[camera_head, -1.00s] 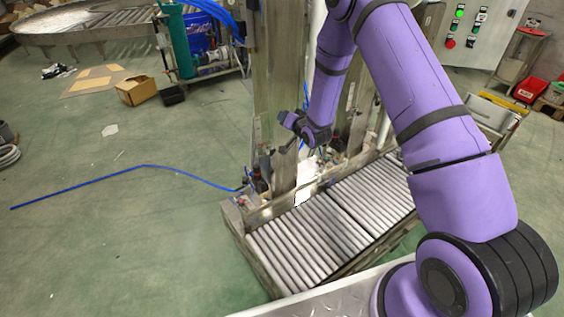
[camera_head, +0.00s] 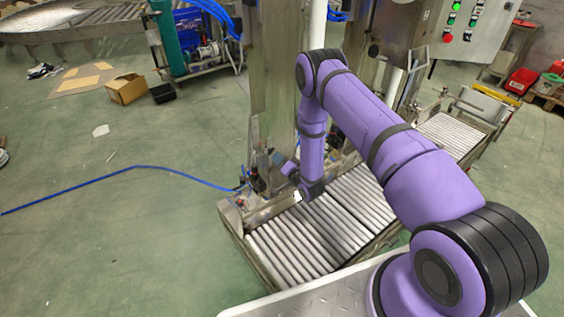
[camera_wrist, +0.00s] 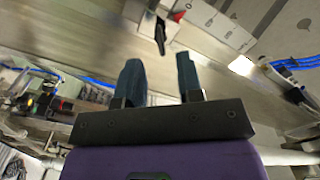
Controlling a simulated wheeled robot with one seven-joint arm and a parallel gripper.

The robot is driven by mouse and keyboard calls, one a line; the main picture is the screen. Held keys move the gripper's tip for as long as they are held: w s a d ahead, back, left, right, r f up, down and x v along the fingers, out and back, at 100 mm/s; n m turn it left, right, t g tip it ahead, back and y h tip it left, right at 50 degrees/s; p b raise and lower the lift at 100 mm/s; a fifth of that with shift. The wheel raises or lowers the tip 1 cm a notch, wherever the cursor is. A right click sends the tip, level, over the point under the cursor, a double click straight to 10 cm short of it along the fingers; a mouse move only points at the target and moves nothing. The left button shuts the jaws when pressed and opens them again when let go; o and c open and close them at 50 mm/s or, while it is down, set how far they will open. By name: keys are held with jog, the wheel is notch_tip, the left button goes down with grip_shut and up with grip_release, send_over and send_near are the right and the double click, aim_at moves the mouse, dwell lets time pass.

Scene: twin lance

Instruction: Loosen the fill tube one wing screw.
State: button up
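My gripper (camera_wrist: 157,68) is open in the wrist view, its two dark fingers apart with nothing between them. In the head view my gripper (camera_head: 283,163) is small, low beside the steel column (camera_head: 268,80) and above the roller conveyor (camera_head: 310,235). In the wrist view a dark fitting (camera_wrist: 160,36) with a long black end shows beyond the fingertips, against a steel surface, apart from the fingers. I cannot tell whether it belongs to a fill tube. No wing screw can be made out clearly in either view.
The conveyor's metal frame (camera_head: 238,226) runs below my gripper. A blue hose (camera_head: 150,167) lies across the floor and reaches the column foot. A control cabinet (camera_head: 478,30) stands at the back right. The green floor on the left is mostly clear.

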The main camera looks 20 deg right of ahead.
aim_at(272, 151)
jog(key=shift+x, duration=2.85)
jog(key=c, duration=0.6)
